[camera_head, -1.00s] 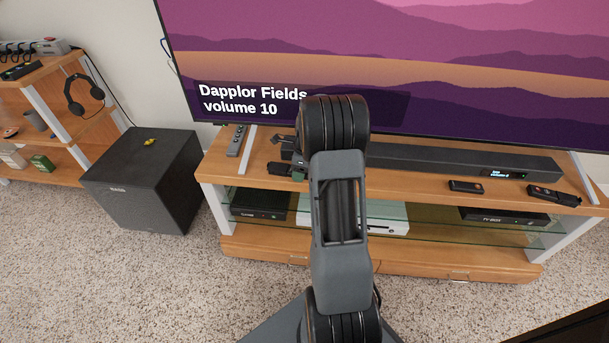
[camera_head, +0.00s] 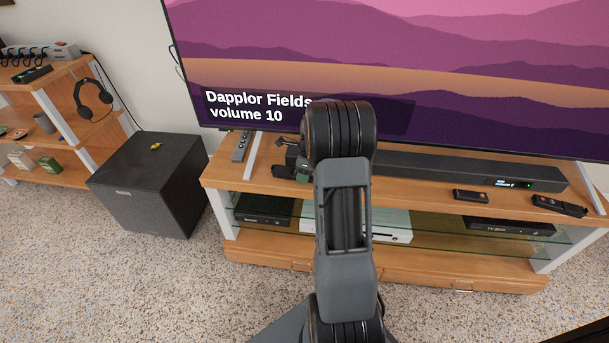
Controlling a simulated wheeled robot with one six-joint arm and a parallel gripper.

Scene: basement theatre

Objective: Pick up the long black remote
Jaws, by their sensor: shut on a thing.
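My arm reaches over the TV bench and hides most of my gripper (camera_head: 292,150). Only dark parts of it show left of the arm's wrist, in front of the soundbar. The end of a dark, flat thing (camera_head: 282,171), which looks like the long black remote, sticks out to the left just below these parts. My gripper is shut on it. The rest of it is hidden behind the arm. I cannot tell whether it touches the bench top.
The wooden TV bench (camera_head: 420,182) bears a soundbar (camera_head: 450,171), a grey remote (camera_head: 241,146), a small dark remote (camera_head: 471,196) and a dark device (camera_head: 558,205) at right. The large TV (camera_head: 480,90) stands close behind. A subwoofer (camera_head: 150,185) stands left on the carpet.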

